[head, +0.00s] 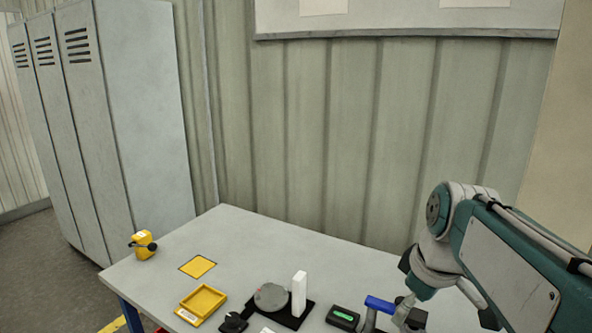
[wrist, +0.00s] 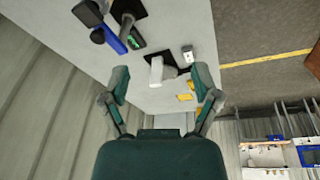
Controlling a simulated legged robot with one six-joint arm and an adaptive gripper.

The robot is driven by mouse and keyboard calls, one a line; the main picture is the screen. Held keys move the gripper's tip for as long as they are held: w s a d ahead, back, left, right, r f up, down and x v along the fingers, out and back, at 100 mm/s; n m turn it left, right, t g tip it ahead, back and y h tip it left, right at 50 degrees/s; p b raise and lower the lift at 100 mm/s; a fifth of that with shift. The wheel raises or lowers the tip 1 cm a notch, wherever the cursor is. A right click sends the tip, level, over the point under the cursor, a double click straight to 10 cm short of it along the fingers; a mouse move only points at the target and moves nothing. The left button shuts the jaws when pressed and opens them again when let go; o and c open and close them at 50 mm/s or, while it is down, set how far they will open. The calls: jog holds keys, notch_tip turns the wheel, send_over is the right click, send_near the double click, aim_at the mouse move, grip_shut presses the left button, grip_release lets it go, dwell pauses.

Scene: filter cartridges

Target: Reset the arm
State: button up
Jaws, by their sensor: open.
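My gripper (wrist: 161,82) shows in the wrist view with its two fingers spread wide and nothing between the tips. In the head view my arm is bent at the right, above the table's right end; the gripper is not clearly visible there. The grey table (head: 240,234) carries a black base (head: 289,318) with a round grey disc (head: 271,296) and an upright white block (head: 299,293). The white block also shows in the wrist view (wrist: 156,70), beyond the fingers and apart from them.
A yellow tray (head: 201,304), a yellow square (head: 197,266) and a yellow device (head: 144,244) are on the table's left. A black device with a green display (head: 343,318) and a blue-handled thing (head: 380,304) are nearer my arm. Lockers (head: 150,110) stand left. The table's back strip is clear.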

jog(key=s+a+f+m+t, duration=0.1)
jog(key=s+f+m, duration=0.2)
jog(key=s, duration=0.3)
jog(key=s+a+f+m+t+h, duration=0.1)
jog(key=s+f+m+t, duration=0.1)
jog(key=s+f+m, duration=0.2)
jog(key=shift+s+a+m, duration=0.35)
jog(key=shift+s+m, duration=0.05)
jog(key=shift+s, duration=0.45)
jog(key=shift+r, duration=0.1)
dwell(2.0)
